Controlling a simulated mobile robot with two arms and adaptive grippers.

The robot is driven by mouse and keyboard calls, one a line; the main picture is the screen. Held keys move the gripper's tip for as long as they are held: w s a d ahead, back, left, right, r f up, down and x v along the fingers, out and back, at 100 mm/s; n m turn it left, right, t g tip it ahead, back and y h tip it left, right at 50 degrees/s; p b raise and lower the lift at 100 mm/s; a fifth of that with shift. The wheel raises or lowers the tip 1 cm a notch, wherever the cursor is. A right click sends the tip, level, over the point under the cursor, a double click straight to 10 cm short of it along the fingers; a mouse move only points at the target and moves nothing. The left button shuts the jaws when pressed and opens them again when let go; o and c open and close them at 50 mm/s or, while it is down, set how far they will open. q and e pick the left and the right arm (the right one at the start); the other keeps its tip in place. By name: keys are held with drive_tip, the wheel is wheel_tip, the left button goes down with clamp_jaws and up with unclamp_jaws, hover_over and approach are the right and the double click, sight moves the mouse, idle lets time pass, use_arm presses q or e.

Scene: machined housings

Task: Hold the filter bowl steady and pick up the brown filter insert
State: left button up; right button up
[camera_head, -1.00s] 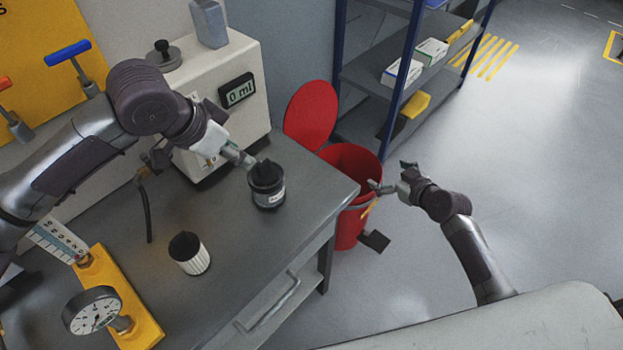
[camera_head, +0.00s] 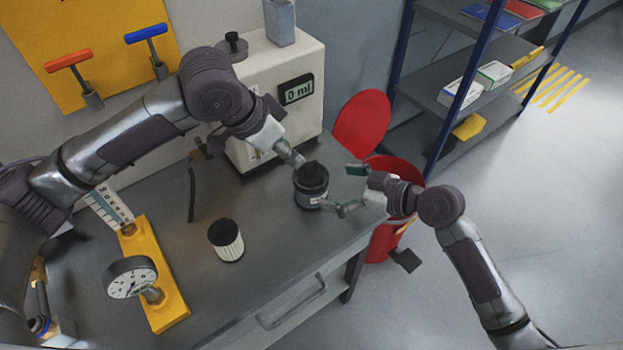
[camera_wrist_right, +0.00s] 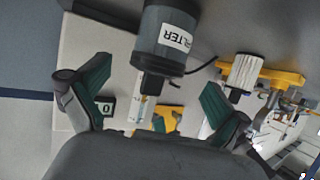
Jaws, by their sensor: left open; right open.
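The dark cylindrical filter bowl (camera_head: 311,192) with a pale label stands upright near the table's right edge. In the right wrist view the bowl (camera_wrist_right: 170,32) shows lettering on its label. A dark knob-like piece (camera_head: 313,171) sticks up from its top; I cannot make out a brown insert body. My left gripper (camera_head: 294,155) is open at the bowl's upper back-left rim; contact is unclear. My right gripper (camera_head: 346,189) is open just right of the bowl, its fingers pointing at it. In the wrist view the bowl lies beyond and between its green-padded fingers.
A white pleated filter with a black cap (camera_head: 227,241) stands on the grey table (camera_head: 255,275). A yellow gauge stand (camera_head: 160,285) is at left. The white machine (camera_head: 258,75) is behind. A red bin (camera_head: 381,243) stands past the table's right edge.

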sight(302, 180)
drive_tip(key=x, duration=1)
drive_tip(key=shift+d, duration=0.1)
drive_tip(key=c, duration=1.2)
